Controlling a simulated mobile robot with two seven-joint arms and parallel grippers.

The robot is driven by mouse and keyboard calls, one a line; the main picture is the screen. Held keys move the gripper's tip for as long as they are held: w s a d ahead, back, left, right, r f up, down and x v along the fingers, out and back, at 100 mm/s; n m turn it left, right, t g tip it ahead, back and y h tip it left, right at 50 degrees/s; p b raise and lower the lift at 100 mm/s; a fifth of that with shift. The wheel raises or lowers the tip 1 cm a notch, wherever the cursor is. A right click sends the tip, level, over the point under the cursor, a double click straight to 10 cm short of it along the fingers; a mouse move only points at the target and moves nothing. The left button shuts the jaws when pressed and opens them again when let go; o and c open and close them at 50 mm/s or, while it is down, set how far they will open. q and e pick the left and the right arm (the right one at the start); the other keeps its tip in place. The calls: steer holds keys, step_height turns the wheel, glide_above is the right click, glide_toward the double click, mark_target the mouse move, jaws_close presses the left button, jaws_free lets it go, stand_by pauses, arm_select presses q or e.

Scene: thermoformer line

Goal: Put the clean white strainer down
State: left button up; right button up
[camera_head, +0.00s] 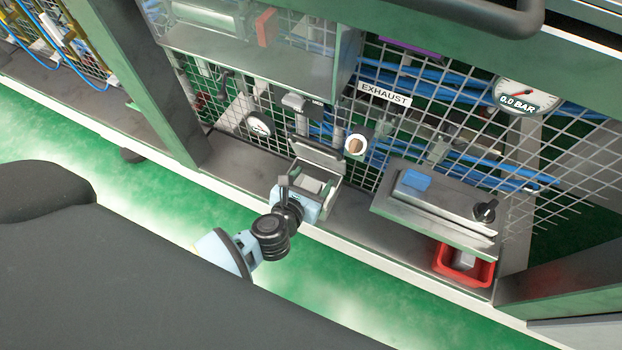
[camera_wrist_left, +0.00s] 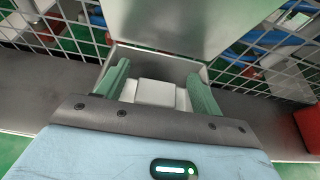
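A white block-like piece, which looks like the strainer (camera_wrist_left: 156,93), sits between the two green fingers of my left gripper (camera_wrist_left: 160,90) in the left wrist view. The fingers stand wide apart, one on each side of it; I cannot tell whether they press on it. Both are at the mouth of a grey metal box (camera_head: 327,207) with its lid (camera_head: 318,154) raised; the lid also shows in the wrist view (camera_wrist_left: 178,28). In the head view, my left gripper (camera_head: 292,190) is at the box's front left, and something pale shows inside. My right gripper is not in view.
A red tray (camera_head: 440,267) with a grey piece in it stands under a metal shelf (camera_head: 400,216) at right. A blue item (camera_head: 415,180) and a black knob (camera_head: 485,211) are on that shelf. Wire mesh, blue hoses and a gauge (camera_head: 527,93) are behind.

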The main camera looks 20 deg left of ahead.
arm_select(q)
steer(key=shift+r, duration=0.15)
steer(key=shift+r, duration=0.3)
steer(key=p+v, duration=0.4)
steer(key=v, duration=0.8)
steer(key=shift+r, duration=0.2)
stand_by(0.5)
steer(key=shift+c, duration=0.5)
